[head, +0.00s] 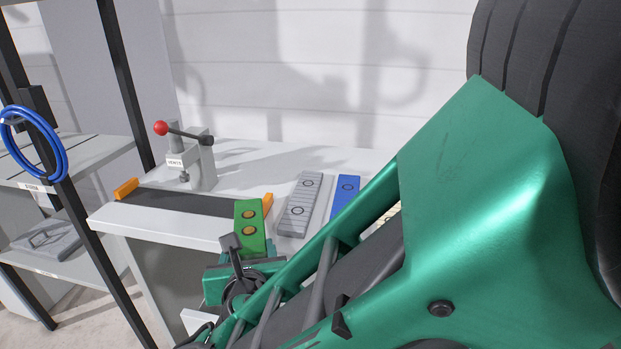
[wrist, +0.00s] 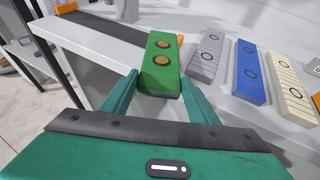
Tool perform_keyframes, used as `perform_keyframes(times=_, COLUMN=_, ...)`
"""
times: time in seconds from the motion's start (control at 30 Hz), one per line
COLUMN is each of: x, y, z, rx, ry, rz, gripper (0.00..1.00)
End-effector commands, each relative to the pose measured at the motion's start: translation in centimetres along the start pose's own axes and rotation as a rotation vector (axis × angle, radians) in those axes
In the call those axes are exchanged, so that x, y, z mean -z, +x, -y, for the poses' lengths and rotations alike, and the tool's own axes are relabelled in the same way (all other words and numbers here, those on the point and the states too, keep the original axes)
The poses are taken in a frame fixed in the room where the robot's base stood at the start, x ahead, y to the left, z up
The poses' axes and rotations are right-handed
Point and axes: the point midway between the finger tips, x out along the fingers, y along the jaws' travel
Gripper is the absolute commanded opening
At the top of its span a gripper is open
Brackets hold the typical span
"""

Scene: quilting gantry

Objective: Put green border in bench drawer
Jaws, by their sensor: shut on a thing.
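The green border (head: 250,222) is a green block with two round orange-brown spots on top. It also shows in the wrist view (wrist: 160,70). My gripper (wrist: 158,92) is shut on its near end, with one teal finger on each side. In the head view my gripper (head: 243,262) is at the bench's front edge, and the border is at the right end of a dark strip. I cannot tell whether the border touches the bench top. The white bench (head: 165,230) is in view, but I cannot make out its drawer; my arm hides much of the front.
A grey block (head: 299,205), a blue block (head: 344,196) and a cream block (wrist: 281,88) lie right of the border. A clamp with a red knob (head: 160,128) stands at the back. A dark-posted rack with a blue coil (head: 60,160) is at left.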

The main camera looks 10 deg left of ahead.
Motion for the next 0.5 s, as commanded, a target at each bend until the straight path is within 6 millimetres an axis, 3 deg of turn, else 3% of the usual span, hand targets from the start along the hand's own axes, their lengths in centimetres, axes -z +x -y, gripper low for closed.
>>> perform_keyframes(times=0.3, x=0.26, y=0.1, z=-0.01, rx=0.0, ry=0.0, rz=0.0, gripper=0.31)
perform_keyframes(times=0.33, x=0.31, y=0.11, z=-0.01, rx=0.0, ry=0.0, rz=0.0, gripper=0.56)
perform_keyframes(times=0.4, x=0.27, y=0.09, z=-0.01, rx=0.0, ry=0.0, rz=0.0, gripper=0.73)
perform_keyframes(times=0.5, x=0.26, y=0.09, z=-0.01, rx=0.0, ry=0.0, rz=0.0, gripper=0.73)
